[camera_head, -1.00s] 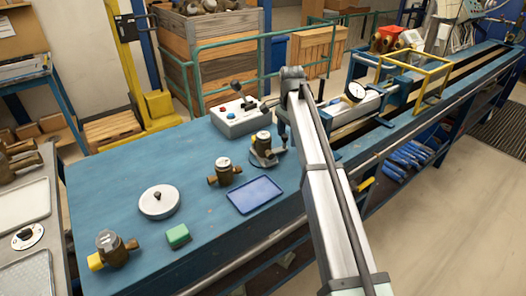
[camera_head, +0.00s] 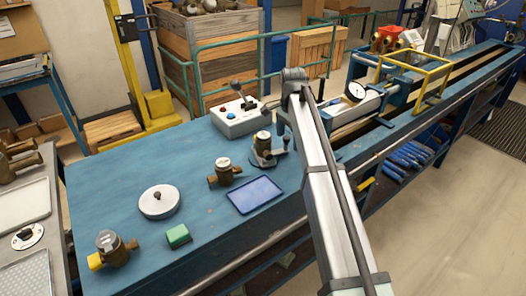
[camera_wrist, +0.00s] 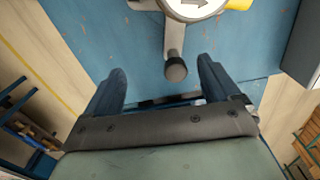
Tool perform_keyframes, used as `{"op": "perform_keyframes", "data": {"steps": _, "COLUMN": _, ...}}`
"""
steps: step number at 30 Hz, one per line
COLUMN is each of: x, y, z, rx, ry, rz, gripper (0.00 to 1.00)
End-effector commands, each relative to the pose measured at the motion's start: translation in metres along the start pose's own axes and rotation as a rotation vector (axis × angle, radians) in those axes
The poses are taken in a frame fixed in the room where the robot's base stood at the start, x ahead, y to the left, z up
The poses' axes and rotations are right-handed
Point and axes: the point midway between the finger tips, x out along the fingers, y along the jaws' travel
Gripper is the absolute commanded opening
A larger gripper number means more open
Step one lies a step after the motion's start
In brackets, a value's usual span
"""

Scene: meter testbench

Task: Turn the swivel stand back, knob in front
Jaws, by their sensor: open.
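The swivel stand (camera_head: 264,159) stands on the blue bench just below my gripper, carrying a brass-coloured meter (camera_head: 262,142). In the wrist view, the meter's round white face with a grey arrow (camera_wrist: 192,8) is cut off by the top edge. A short grey arm reaches from the stand toward me and ends in a dark round knob (camera_wrist: 176,69). My gripper (camera_wrist: 161,66) is open, one finger on each side of the knob. The knob lies nearer the right finger, and no contact shows. In the head view, my arm partly hides the gripper.
A grey control box (camera_head: 238,117) with buttons and a lever stands behind the stand. A brass meter (camera_head: 225,172), blue tray (camera_head: 254,195), round lidded disc (camera_head: 159,202) and green block (camera_head: 178,236) lie to the left and front. A gauge rig (camera_head: 357,92) is at the right.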

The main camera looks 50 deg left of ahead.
Motion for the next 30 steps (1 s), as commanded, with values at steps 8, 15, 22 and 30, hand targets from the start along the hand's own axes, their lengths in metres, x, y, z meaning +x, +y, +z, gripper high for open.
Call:
{"op": "perform_keyframes", "data": {"steps": 8, "x": -0.001, "y": 0.0, "z": 0.0, "rx": 0.0, "ry": 0.0, "rz": 0.0, "gripper": 0.89}}
{"op": "perform_keyframes", "data": {"steps": 15, "x": -0.012, "y": 0.0, "z": 0.0, "rx": 0.0, "ry": 0.0, "rz": 0.0, "gripper": 0.89}}
{"op": "perform_keyframes", "data": {"steps": 22, "x": -0.027, "y": -0.001, "z": 0.0, "rx": 0.0, "ry": 0.0, "rz": -0.001, "gripper": 0.89}}
{"op": "perform_keyframes", "data": {"steps": 30, "x": -0.044, "y": -0.001, "z": 0.0, "rx": 0.0, "ry": 0.0, "rz": 0.0, "gripper": 0.89}}
